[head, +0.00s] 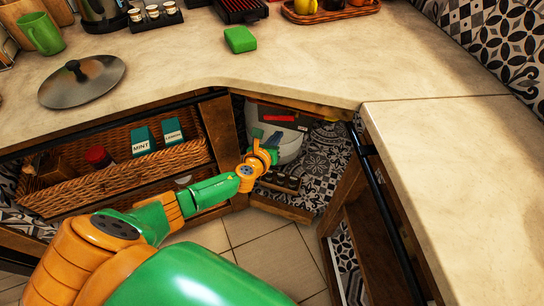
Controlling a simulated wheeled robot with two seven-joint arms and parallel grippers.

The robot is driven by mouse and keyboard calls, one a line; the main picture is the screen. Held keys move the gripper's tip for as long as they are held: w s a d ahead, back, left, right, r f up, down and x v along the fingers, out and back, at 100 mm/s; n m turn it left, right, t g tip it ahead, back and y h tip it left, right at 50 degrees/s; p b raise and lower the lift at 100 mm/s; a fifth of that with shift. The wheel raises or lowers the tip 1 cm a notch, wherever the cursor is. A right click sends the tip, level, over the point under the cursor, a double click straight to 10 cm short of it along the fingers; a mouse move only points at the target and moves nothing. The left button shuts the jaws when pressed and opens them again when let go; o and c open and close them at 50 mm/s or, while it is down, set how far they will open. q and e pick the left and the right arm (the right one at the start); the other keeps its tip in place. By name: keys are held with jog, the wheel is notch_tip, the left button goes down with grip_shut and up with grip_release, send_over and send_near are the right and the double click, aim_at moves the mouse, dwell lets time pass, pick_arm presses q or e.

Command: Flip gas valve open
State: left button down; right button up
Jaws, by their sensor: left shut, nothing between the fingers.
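A white rounded container, possibly a gas cylinder (290,153), stands in the open corner cabinet under the counter. A small red bar (279,118) shows on a dark part above it; I cannot tell whether it is the gas valve or its lever. My left arm reaches into the cabinet from the lower left. My left gripper (273,143) is shut and empty, in front of the container's left side. I cannot tell whether it touches anything. Its fingertips are small and hard to make out here. My right gripper is out of view.
The wooden cabinet frame and countertop (290,75) edge surround the opening. A wicker basket (110,190) with small boxes is on the left shelf. A metal lid (82,82), green mug (41,35) and green sponge (240,40) lie on the counter. The right countertop is bare.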

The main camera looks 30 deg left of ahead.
pick_arm(q)
jog(key=p+v, duration=0.3)
jog(key=v, duration=0.7)
jog(key=shift+r, duration=0.1)
